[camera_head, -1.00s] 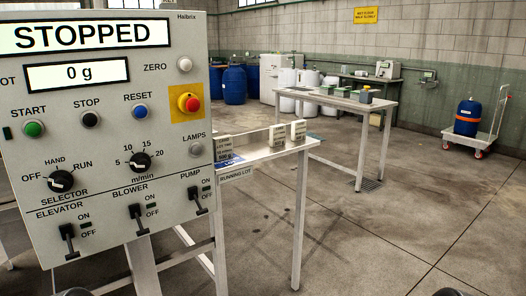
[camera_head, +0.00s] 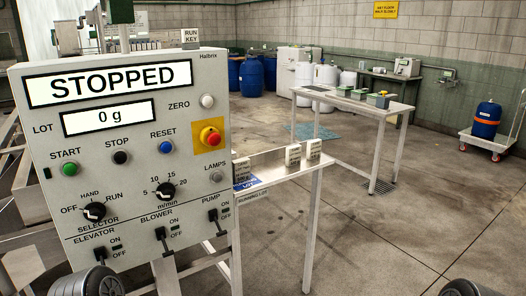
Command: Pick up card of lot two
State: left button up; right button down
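The nearest card (camera_head: 241,171) stands at the shelf's left end, by a blue label and partly behind the panel's edge. Neither gripper shows. Only dark rounded parts of my arms show at the bottom edge, well apart from the cards.
The control panel (camera_head: 130,135) reads STOPPED and 0 g and fills the near left. The shelf front is marked RUNNING LOT. Behind it stands a table (camera_head: 345,101) with small grey-green boxes. Blue drums (camera_head: 254,77) and a trolley (camera_head: 487,140) stand farther back.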

aim_at(241, 168)
jog(key=i+l, duration=1.4)
